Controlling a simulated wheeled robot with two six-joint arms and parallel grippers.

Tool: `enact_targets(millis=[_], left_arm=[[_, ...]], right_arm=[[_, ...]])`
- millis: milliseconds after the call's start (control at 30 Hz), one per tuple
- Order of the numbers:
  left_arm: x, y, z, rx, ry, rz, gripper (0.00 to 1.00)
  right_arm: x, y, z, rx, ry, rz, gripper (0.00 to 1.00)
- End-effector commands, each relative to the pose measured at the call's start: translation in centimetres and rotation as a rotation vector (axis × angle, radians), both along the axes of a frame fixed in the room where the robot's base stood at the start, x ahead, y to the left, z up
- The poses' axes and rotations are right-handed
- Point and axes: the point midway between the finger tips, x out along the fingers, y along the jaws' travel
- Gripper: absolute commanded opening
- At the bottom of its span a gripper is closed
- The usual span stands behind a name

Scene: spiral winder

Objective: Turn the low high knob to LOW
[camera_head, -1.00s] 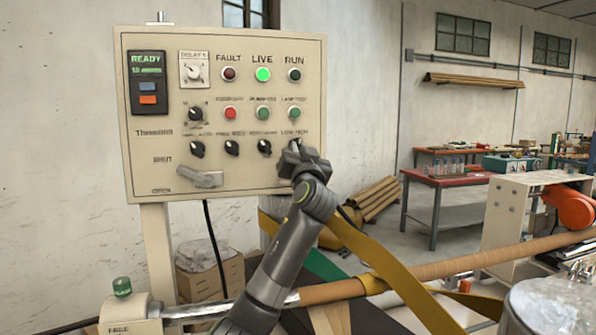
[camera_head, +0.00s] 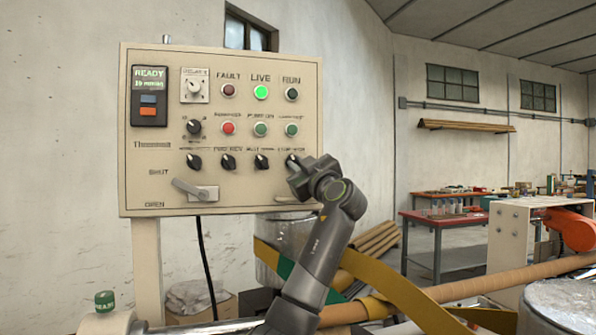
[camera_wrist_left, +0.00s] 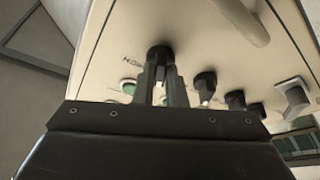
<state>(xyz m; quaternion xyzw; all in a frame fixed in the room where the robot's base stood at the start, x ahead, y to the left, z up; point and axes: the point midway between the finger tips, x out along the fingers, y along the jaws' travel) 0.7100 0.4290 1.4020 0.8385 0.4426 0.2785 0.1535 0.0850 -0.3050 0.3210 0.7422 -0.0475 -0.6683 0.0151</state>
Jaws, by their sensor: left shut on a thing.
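The low high knob (camera_head: 292,159) is a black knob at the right end of the lowest knob row on the beige control panel (camera_head: 230,185). My left gripper (camera_head: 299,172) is at this knob and covers part of it and its label. In the left wrist view, both fingers (camera_wrist_left: 164,88) close on the sides of the black knob (camera_wrist_left: 160,54), up against the panel face. The knob's pointer is too hidden to read its setting. My right gripper is in neither view.
Other black knobs (camera_head: 228,161) stand in a row left of the gripper, with push buttons (camera_head: 260,129) above. A grey lever (camera_head: 195,190) sticks out at the lower left. An ochre strap (camera_head: 390,282) and a long brown roll (camera_head: 475,288) lie below and right.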

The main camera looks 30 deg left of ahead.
Motion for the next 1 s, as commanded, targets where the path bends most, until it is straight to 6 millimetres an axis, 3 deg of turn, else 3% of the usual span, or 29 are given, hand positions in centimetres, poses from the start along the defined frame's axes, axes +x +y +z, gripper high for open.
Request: enact_targets(millis=[767, 800, 933, 1000], left_arm=[[0.08, -0.04, 0.02, -0.066, -0.075, -0.001, 0.00], [0.08, -0.04, 0.02, -0.066, -0.075, -0.001, 0.16], [0.08, -0.04, 0.02, -0.066, -0.075, -0.001, 0.33], [0.08, -0.04, 0.03, -0.064, -0.074, -0.001, 0.33]], right_arm=[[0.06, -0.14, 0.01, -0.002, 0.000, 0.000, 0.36], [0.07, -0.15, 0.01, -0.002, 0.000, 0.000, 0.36], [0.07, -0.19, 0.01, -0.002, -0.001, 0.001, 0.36], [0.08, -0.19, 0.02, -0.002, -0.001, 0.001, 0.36]])
